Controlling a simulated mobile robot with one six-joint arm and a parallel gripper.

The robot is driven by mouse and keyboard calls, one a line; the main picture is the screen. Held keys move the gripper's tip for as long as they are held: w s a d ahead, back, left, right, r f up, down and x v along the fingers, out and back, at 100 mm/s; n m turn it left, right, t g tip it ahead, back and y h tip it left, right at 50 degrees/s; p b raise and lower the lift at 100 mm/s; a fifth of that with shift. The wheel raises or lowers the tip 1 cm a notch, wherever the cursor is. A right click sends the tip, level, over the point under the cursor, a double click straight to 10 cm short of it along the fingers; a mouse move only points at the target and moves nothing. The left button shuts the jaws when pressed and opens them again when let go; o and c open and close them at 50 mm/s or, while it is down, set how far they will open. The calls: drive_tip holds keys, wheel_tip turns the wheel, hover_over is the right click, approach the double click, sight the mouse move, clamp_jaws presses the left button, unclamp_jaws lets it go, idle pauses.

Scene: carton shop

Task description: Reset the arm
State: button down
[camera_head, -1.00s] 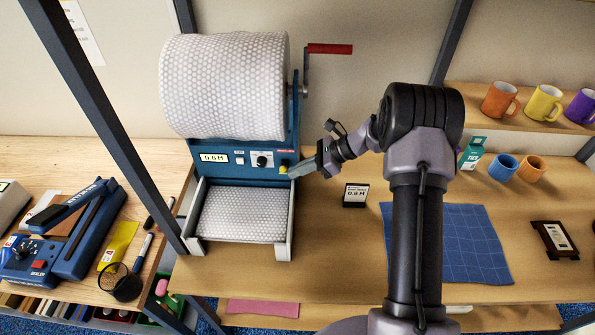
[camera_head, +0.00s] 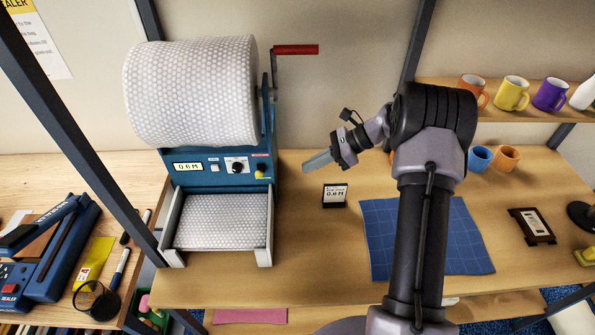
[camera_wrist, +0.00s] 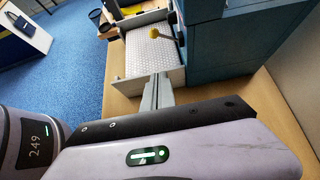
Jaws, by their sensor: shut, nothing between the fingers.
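My gripper (camera_head: 318,161) is shut and empty, in the air over the table, to the right of the blue bubble-wrap dispenser (camera_head: 207,175). A clear gap lies between its fingertips and the dispenser's yellow knob (camera_head: 262,168). In the wrist view the shut fingers (camera_wrist: 157,92) point toward the dispenser tray (camera_wrist: 118,62), and the yellow knob also shows there (camera_wrist: 180,35). The arm is bent, rising from the bottom of the head view.
A blue cloth (camera_head: 380,250) lies beneath the arm. Several mugs stand at the right, including a purple one (camera_head: 550,94). A bubble-wrap roll (camera_head: 190,92) and red crank (camera_head: 296,49) are at the upper left. A blue sealer (camera_head: 55,255) is far left.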

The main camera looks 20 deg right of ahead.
drive_tip(key=shift+d+r, duration=0.2)
drive_tip(key=shift+d, duration=0.05)
drive_tip(key=s+a+r+n+g+h+b, duration=0.1)
drive_tip(key=s+a+r+n+h+b, duration=0.1)
drive_tip(key=s+a+r+n+b, duration=0.3)
drive_tip(key=s+a+r+n+h+b, duration=0.2)
drive_tip(key=s+a+n+h+b, duration=0.15)
drive_tip(key=s+a, duration=0.25)
drive_tip(key=s+a+f+n+t+h+b, duration=0.1)
drive_tip(key=s+n+b, duration=0.3)
drive_tip(key=s, duration=0.5)
drive_tip(key=s+a+f+n+t+h+b, duration=0.2)
drive_tip(key=s+a+f+n+b, duration=0.1)
drive_tip(key=s, duration=0.7)
drive_tip(key=shift+f+n+t+b, duration=0.3)
drive_tip(key=shift+f+n+b, duration=0.25)
drive_tip(key=shift+n, duration=0.4)
